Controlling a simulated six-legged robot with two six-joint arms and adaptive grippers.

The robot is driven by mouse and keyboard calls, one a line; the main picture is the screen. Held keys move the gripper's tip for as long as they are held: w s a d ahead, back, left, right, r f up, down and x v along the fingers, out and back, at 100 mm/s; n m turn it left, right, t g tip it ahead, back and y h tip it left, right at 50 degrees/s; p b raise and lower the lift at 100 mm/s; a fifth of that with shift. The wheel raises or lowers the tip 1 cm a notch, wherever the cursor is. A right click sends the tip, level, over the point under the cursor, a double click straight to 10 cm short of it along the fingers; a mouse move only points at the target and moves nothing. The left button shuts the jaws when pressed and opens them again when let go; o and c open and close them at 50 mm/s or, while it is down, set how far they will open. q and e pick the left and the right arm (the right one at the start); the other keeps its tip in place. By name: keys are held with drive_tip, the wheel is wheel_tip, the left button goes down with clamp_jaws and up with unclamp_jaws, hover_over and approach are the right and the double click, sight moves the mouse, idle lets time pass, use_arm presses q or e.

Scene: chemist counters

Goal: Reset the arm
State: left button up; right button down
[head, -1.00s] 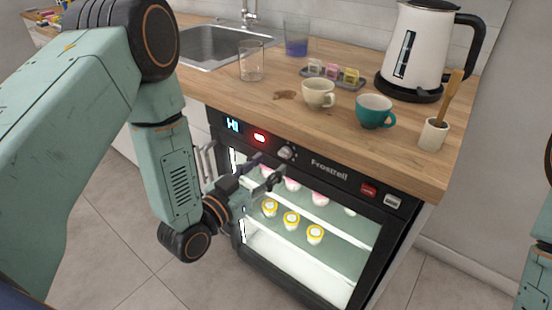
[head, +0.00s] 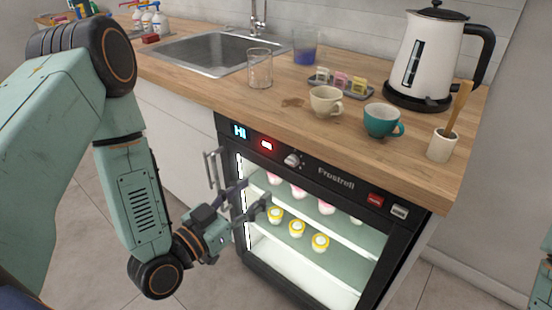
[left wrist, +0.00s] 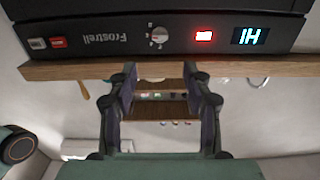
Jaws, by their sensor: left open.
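My left gripper (head: 254,194) is open and empty. In the head view it is in front of the left part of the lit fridge (head: 330,184), below its control panel. In the left wrist view the two fingers (left wrist: 159,80) are spread with nothing between them, and the fridge panel shows upside down above them. My left arm comes in bent from the left. Whether the fingers touch the fridge front cannot be told. Only a piece of my right arm shows at the right edge; its gripper is out of view.
The wooden counter (head: 225,95) holds a sink (head: 205,50), a glass (head: 260,70), a white cup (head: 325,101), a teal cup (head: 381,120), a kettle (head: 428,55) and a utensil pot (head: 441,146). Yellow-lidded pots (head: 297,228) stand inside the fridge. Floor lies clear at left.

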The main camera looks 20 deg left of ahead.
use_arm(q)
drive_tip(key=s+f+n+g+y, duration=0.1)
drive_tip(key=s+f+g+y, duration=0.2)
drive_tip(key=f, duration=0.4)
drive_tip(key=s+f+n+g, duration=0.2)
drive_tip(key=s+f+g, duration=0.25)
drive_tip(key=f, duration=0.25)
drive_tip(key=s+f+g+y, duration=0.1)
drive_tip(key=s+f+g, duration=0.1)
drive_tip(key=s, duration=0.4)
drive_tip(key=s+a+f+n+g+y, duration=0.1)
drive_tip(key=s+f+g, duration=0.2)
drive_tip(key=s, duration=0.4)
drive_tip(key=s+a+f+g+y, duration=0.1)
drive_tip(key=s+f+g, duration=0.2)
drive_tip(key=s, duration=0.3)
drive_tip(key=shift+s+a+g, duration=0.15)
drive_tip(key=shift+a+g, duration=0.05)
drive_tip(key=shift+g, duration=0.55)
